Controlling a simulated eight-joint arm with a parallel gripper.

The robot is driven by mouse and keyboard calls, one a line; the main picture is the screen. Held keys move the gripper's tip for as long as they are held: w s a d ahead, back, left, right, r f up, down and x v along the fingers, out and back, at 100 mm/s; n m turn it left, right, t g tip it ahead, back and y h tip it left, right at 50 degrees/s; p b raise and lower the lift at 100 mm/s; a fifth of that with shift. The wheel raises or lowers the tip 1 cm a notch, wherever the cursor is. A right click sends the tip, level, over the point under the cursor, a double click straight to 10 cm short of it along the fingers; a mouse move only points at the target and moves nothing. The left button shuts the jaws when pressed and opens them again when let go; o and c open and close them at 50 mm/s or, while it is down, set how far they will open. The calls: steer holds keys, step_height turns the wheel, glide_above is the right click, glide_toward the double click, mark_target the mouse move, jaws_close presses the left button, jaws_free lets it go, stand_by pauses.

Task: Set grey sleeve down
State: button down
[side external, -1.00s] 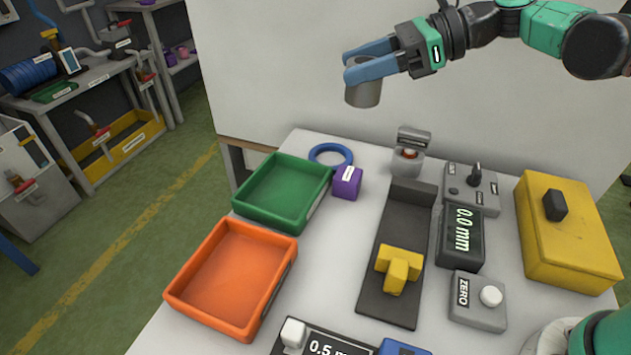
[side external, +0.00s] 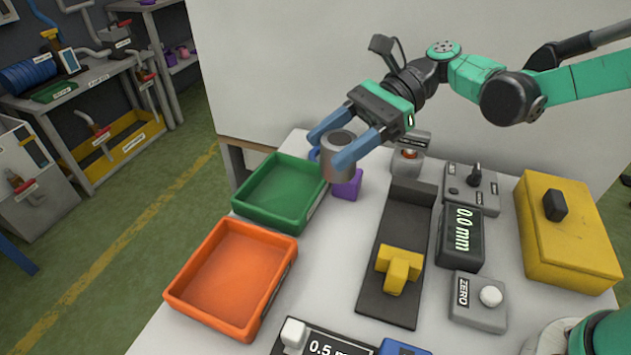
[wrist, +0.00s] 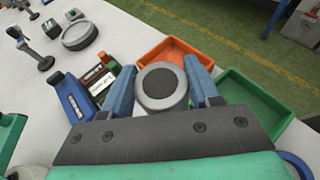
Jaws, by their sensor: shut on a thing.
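The grey sleeve (side external: 338,158) is a short hollow cylinder, held upright between the blue fingers of my gripper (side external: 341,150). It hangs in the air above the table, in front of the purple block (side external: 347,184) in the side view. In the wrist view the sleeve (wrist: 162,87) shows its round end between the two fingers of my gripper (wrist: 165,88). The green tray (side external: 262,222) and the orange tray (side external: 188,298) stand empty on the left of the table.
A dark slide fixture with a yellow slider (side external: 398,268) stands mid-table. Right of it are a display reading 0.0 mm (side external: 461,236), a ZERO button box (side external: 478,301), a switch box (side external: 470,188) and a yellow box (side external: 566,240).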

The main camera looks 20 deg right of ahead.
step_height(320, 180, down, 14)
steer(key=shift+f, duration=0.15)
stand_by(0.4)
steer(key=shift+f, duration=0.15)
steer(key=shift+c, duration=1.1)
jaws_free()
